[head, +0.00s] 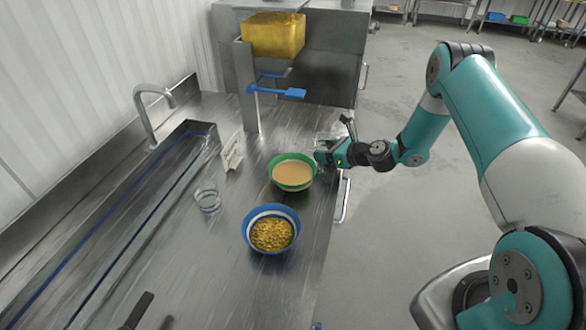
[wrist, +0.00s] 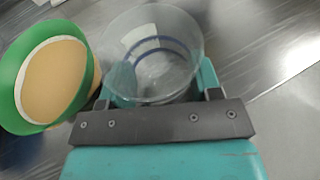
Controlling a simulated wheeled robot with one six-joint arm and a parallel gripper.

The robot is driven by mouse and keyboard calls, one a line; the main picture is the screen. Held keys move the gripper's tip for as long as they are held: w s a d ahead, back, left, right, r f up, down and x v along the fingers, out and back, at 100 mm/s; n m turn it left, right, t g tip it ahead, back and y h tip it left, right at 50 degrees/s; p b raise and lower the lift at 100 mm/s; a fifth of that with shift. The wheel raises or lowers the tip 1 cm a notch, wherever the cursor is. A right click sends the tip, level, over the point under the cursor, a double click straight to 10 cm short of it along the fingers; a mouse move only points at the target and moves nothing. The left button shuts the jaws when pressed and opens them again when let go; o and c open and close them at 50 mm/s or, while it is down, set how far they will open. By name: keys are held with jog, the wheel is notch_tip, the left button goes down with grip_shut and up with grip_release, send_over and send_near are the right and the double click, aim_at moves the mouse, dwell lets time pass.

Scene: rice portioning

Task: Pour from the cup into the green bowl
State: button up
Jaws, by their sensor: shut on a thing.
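My gripper (head: 330,156) is shut on a clear cup, just right of the green bowl near the counter's right edge. In the wrist view the clear cup (wrist: 152,60) stands between the jaws (wrist: 155,95), and no contents can be made out through its wall. In the head view the cup is hard to make out behind the jaws. The green bowl (head: 310,182) sits on the counter and holds a smooth tan filling. It also shows in the wrist view at the left (wrist: 88,68), beside the cup.
A blue bowl (head: 248,236) with yellow grains stands in front of the green bowl. Another clear cup (head: 207,199) is on the left. A yellow-topped dispenser (head: 273,36) with a blue lever (head: 285,92) stands behind. A sink and tap (head: 141,98) are at left.

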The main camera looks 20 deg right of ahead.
dwell(0.3)
jog(key=shift+s+a+r+p, duration=0.3)
jog(key=shift+s+r+p, duration=0.35)
jog(key=shift+s, duration=1.35)
jog(key=shift+s+a+r+p, duration=0.35)
jog(key=shift+s+p, duration=0.65)
jog(key=shift+s, duration=0.95)
jog(key=shift+s+a+r+p, duration=0.25)
jog(key=shift+s+r+p, duration=0.4)
jog(key=shift+s, duration=1.35)
jog(key=shift+f, duration=0.15)
